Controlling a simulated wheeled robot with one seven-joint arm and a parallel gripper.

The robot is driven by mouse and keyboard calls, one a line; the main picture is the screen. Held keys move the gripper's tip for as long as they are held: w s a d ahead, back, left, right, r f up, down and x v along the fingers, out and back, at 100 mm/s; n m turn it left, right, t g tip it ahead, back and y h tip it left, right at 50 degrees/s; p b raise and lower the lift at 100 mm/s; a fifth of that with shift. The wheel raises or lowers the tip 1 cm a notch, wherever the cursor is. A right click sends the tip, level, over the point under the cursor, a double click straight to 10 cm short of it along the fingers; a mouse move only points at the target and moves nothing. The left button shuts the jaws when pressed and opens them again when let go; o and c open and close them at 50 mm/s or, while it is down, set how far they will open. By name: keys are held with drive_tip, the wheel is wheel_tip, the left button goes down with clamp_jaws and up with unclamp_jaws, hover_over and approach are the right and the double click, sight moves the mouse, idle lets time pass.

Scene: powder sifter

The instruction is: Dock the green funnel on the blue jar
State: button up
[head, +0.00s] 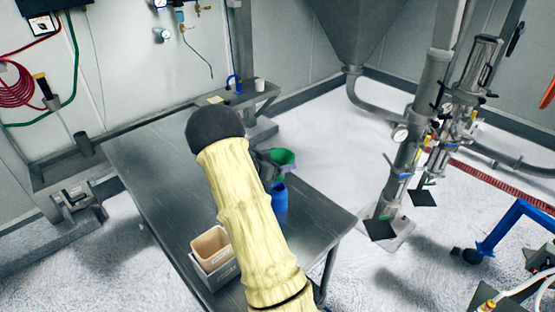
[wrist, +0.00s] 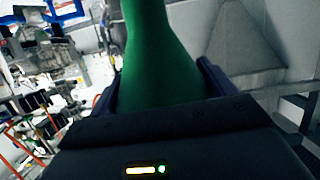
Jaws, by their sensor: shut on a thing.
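The green funnel (head: 282,157) shows in the head view above the metal table, to the right of my arm. My gripper (head: 262,160) is partly hidden behind my arm there. In the wrist view the green funnel (wrist: 155,60) fills the upper middle, between the two dark fingers of my gripper (wrist: 158,85), which is shut on it. The blue jar (head: 279,200) stands on the table just right of my arm, partly hidden by it. In the head view the funnel appears above the jar and apart from it. The jar does not show in the wrist view.
The metal table (head: 150,160) is mostly bare at its left. A grey box with a tan inner bin (head: 211,248) stands near its front. A white cup (head: 259,85) and a blue clamp-like item (head: 234,83) are on the back ledge. Pipework (head: 405,150) stands at the right.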

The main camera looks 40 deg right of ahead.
wheel_tip(320, 180, down, 6)
drive_tip(key=b, duration=0.5)
drive_tip(key=shift+a+r+p, duration=0.1)
drive_tip(key=shift+p, duration=0.35)
idle(1.3)
drive_tip(key=shift+f+b, duration=0.4)
drive_tip(key=shift+f, duration=0.3)
idle(0.4)
drive_tip(key=o, duration=0.7)
drive_tip(key=shift+w, duration=0.1)
drive_tip(key=p+v, duration=0.4)
drive_tip(key=v, duration=0.7)
idle(0.4)
